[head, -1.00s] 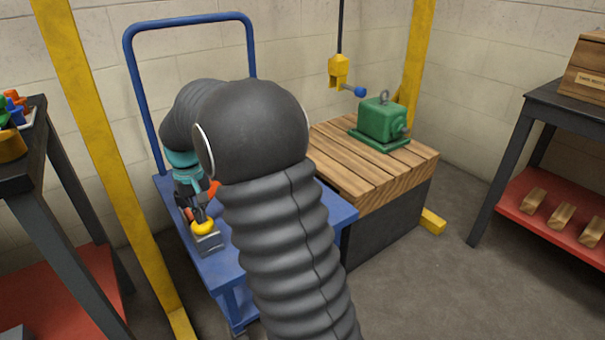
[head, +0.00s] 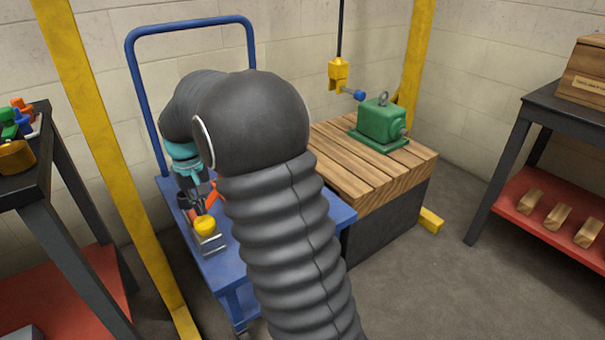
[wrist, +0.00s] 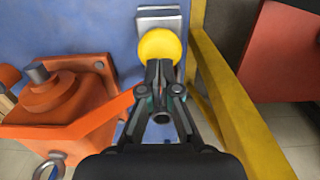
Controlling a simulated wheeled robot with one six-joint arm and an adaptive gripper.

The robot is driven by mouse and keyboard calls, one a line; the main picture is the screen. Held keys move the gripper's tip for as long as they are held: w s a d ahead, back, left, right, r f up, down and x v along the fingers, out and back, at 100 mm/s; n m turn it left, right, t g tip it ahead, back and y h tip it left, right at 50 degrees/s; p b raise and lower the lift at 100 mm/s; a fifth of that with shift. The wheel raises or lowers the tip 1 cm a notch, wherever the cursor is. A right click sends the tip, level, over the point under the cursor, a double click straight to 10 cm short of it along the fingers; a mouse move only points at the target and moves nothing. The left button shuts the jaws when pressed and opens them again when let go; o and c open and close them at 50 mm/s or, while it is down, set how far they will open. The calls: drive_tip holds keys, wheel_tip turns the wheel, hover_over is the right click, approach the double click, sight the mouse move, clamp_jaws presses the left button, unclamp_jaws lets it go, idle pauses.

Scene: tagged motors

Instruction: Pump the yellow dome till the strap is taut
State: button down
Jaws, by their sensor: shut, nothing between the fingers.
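The yellow dome (head: 205,226) sits on a small grey metal base (head: 212,244) on the blue cart. It looks rounded and raised. In the wrist view the dome (wrist: 158,44) lies just beyond my fingertips. My gripper (head: 203,209) is shut and empty, pointing down at the dome; it also shows in the wrist view (wrist: 160,66). Its tips overlap the dome's edge there, and I cannot tell whether they touch it. An orange motor (wrist: 65,100) stands left of my gripper in the wrist view. I cannot make out the strap or its tension clearly.
The blue cart (head: 235,268) stands between yellow posts (head: 110,150). Dark benches stand at both sides. My arm hides much of the cart.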

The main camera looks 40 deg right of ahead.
wheel_tip(320, 180, up, 7)
drive_tip(key=p, duration=0.5)
drive_tip(key=shift+p, duration=0.4)
idle(0.4)
drive_tip(key=shift+s+f, duration=1.15)
drive_tip(key=shift+f, duration=0.1)
drive_tip(key=s+r+t, duration=0.2)
drive_tip(key=s+r, duration=0.1)
drive_tip(key=s, duration=0.6)
drive_tip(key=s+r+t, duration=0.1)
drive_tip(key=s+r, duration=0.3)
drive_tip(key=s, duration=0.5)
drive_tip(key=s+r+t, duration=0.2)
drive_tip(key=s+r, duration=0.1)
drive_tip(key=s, duration=0.7)
drive_tip(key=shift+a+r+t, duration=0.15)
drive_tip(key=shift+a+t, duration=0.1)
drive_tip(key=shift+t, duration=0.05)
